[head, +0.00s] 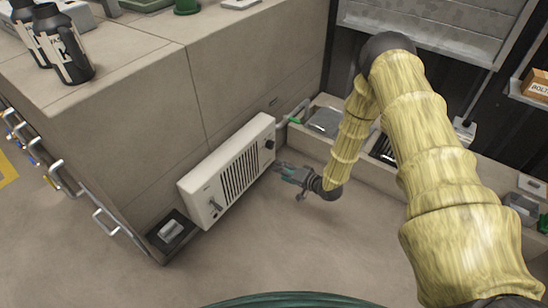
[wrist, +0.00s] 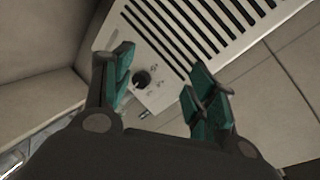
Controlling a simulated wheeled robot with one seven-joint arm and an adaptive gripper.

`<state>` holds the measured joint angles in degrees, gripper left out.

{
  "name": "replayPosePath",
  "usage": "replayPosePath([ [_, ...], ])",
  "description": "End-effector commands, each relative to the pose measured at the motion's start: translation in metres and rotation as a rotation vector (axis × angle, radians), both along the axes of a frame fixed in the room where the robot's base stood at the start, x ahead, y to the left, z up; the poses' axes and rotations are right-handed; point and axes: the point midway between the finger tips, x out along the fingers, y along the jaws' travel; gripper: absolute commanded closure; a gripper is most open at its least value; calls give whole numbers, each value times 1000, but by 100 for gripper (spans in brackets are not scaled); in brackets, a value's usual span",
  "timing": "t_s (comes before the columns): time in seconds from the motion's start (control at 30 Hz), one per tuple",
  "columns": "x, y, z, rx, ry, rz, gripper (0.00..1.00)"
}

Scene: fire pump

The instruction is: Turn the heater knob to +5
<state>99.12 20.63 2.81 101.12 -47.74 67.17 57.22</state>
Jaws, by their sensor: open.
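The heater (head: 232,165) is a cream box with a slotted grille, set against the side of the stone-coloured block. A dark round knob (head: 269,144) is at the right end of its front. In the wrist view the knob (wrist: 142,79) sits on the pale panel beside the grille, with small marks around it too blurred to read. My gripper (head: 281,168) is open just in front of the heater's right end. In the wrist view its teal-padded fingers (wrist: 160,65) frame the knob, nearer the left finger. I see no contact.
A small lever (head: 214,206) sticks out at the heater's left end. A dark box (head: 171,231) stands on the floor beside it. Low bins (head: 325,122) line the wall behind my gripper. Black flasks (head: 72,56) stand on the block. The floor in front of the heater is clear.

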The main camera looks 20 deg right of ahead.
Motion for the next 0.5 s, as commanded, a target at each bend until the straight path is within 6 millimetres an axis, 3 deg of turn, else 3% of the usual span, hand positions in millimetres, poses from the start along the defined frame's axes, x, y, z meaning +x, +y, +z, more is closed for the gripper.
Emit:
replayPosePath([
  [0.03,13,-8,-17,30,-28,1,43],
  [0.3,62,-44,-32,196,-143,42,43],
  [0.5,81,-67,-35,280,-190,83,43],
])
